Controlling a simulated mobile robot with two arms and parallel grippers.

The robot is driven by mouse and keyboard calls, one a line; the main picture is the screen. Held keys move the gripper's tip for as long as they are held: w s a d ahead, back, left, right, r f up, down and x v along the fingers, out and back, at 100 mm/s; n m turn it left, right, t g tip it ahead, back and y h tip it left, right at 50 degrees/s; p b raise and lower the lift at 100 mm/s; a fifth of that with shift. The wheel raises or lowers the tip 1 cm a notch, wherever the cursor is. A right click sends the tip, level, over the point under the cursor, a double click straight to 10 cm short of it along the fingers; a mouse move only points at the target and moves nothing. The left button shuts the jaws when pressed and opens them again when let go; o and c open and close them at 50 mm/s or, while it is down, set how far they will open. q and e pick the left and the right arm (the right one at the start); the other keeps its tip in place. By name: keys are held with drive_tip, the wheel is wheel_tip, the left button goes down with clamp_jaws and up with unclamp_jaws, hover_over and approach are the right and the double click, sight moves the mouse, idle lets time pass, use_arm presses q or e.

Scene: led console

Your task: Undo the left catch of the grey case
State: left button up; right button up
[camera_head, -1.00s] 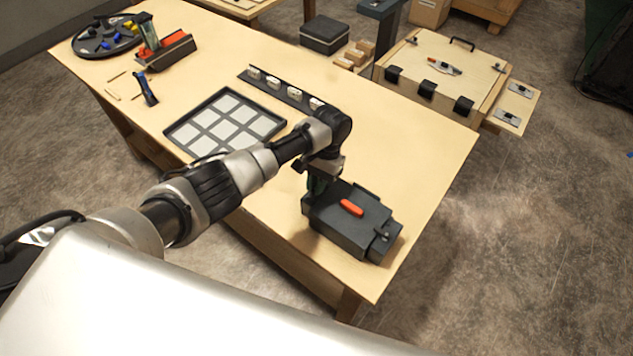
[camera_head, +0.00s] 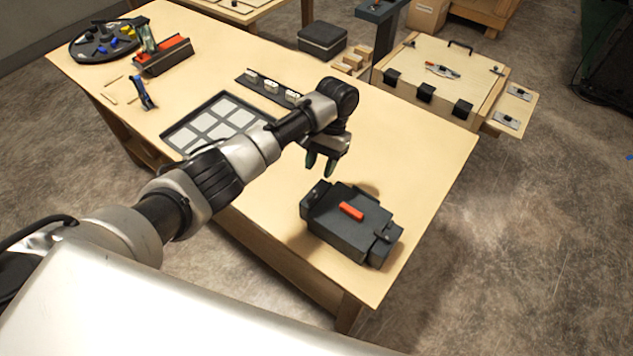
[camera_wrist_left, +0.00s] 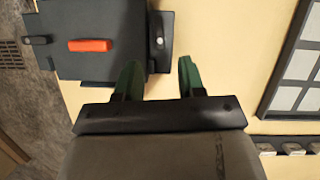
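The dark grey case (camera_head: 345,235) with an orange-red handle (camera_head: 351,211) lies shut near the table's front right corner. Its left catch (camera_head: 317,192) is at the left end; in the wrist view it is a dark strip with a pale round stud (camera_wrist_left: 160,41). I cannot tell whether it is undone. Another catch (camera_head: 387,237) is at the right end. My left gripper (camera_head: 320,168) is open and empty, with green fingertips apart, above and behind the left end. In the wrist view its fingers (camera_wrist_left: 158,72) point towards the left catch, apart from it. My right gripper is not in view.
A tray of pale squares (camera_head: 215,125) and a dark strip with white pieces (camera_head: 270,86) lie left of and behind the case. A wooden box (camera_head: 440,75) stands beyond the table. The table right of and behind the case is clear.

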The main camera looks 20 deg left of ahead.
use_arm(q)
drive_tip(key=v, duration=0.4)
drive_tip(key=shift+w+r, duration=0.1)
drive_tip(key=shift+r, duration=0.1)
